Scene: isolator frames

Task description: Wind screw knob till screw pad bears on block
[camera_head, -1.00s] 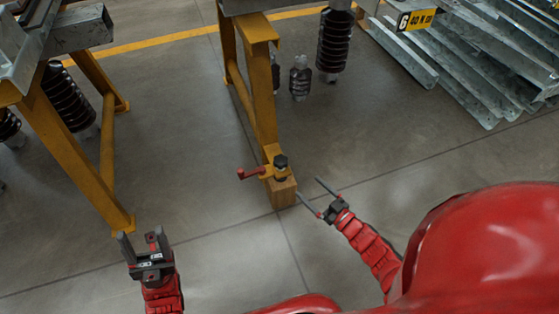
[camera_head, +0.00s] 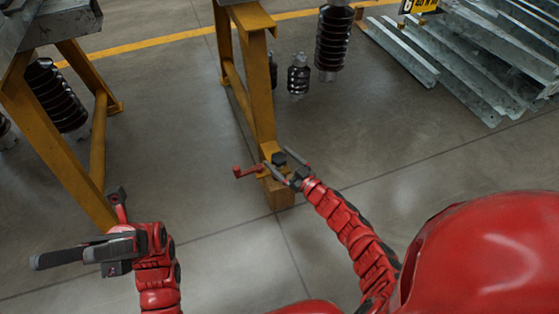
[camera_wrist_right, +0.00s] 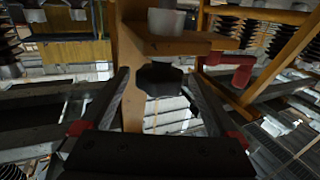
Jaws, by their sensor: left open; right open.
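The dark screw knob (camera_head: 279,158) sits on top of an orange bracket at the foot of a yellow stand. The right wrist view shows the knob (camera_wrist_right: 160,77) upside down, with a pale round screw part (camera_wrist_right: 166,20) on the bracket's other side. My left gripper (camera_head: 62,256) is open and empty at lower left, far from the knob.
A red crank handle (camera_head: 246,171) sticks out left of the bracket. The yellow stand's post (camera_head: 261,95) rises behind the knob. Another yellow stand (camera_head: 62,150) is at left, near my left gripper. Dark ribbed insulators (camera_head: 333,42) and steel channels (camera_head: 470,60) lie farther back.

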